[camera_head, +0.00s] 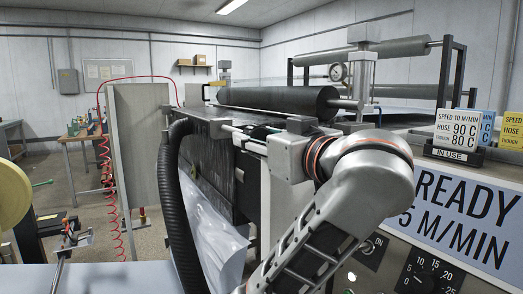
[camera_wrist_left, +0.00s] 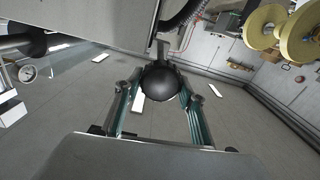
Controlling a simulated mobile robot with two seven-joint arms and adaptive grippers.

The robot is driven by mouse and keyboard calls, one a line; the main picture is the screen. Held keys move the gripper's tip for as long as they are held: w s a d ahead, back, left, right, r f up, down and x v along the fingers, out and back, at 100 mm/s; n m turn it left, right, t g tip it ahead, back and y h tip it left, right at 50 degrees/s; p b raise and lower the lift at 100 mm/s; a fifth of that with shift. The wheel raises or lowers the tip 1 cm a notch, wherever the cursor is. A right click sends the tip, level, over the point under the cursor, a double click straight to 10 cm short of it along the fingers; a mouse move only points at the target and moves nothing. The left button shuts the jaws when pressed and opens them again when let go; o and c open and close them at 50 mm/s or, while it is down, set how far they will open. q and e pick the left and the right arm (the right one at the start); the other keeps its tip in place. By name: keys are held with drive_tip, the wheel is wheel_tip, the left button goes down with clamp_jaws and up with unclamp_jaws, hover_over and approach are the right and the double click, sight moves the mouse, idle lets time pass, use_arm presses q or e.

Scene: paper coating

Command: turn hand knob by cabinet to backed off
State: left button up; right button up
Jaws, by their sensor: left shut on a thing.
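A round black hand knob (camera_wrist_left: 160,84) sits between the fingers of my left gripper (camera_wrist_left: 160,98) in the left wrist view. The gripper is closed on it, with one finger on each side. In the head view my left gripper (camera_head: 248,137) reaches in front of the dark coating machine, below the black roller (camera_head: 278,101), its fingers pointing left. I cannot make out the knob clearly in that view. A tall grey cabinet panel (camera_head: 140,155) stands left of the gripper. My right gripper is in neither view.
A thick black ribbed hose (camera_head: 181,205) hangs between the cabinet and the machine. Clear plastic film (camera_head: 212,235) hangs below the gripper. A control panel (camera_head: 462,222) reading READY and several sign cards (camera_head: 458,131) are at right. Yellow rolls (camera_head: 12,185) stand at far left.

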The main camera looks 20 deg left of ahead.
use_arm(q)
drive_tip(key=shift+w+f+m+b, duration=0.2)
drive_tip(key=shift+f+m+b, duration=0.1)
drive_tip(key=shift+f+b, duration=0.2)
drive_tip(key=shift+m+b, duration=0.4)
drive_tip(key=shift+s+r+m, duration=0.1)
drive_tip(key=shift+r+m, duration=0.25)
drive_tip(key=shift+m, duration=1.05)
drive_tip(key=shift+r+m, duration=0.1)
drive_tip(key=shift+m, duration=0.2)
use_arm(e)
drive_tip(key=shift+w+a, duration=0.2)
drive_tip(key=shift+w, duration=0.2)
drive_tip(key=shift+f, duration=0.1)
use_arm(q)
drive_tip(key=o, duration=1.1)
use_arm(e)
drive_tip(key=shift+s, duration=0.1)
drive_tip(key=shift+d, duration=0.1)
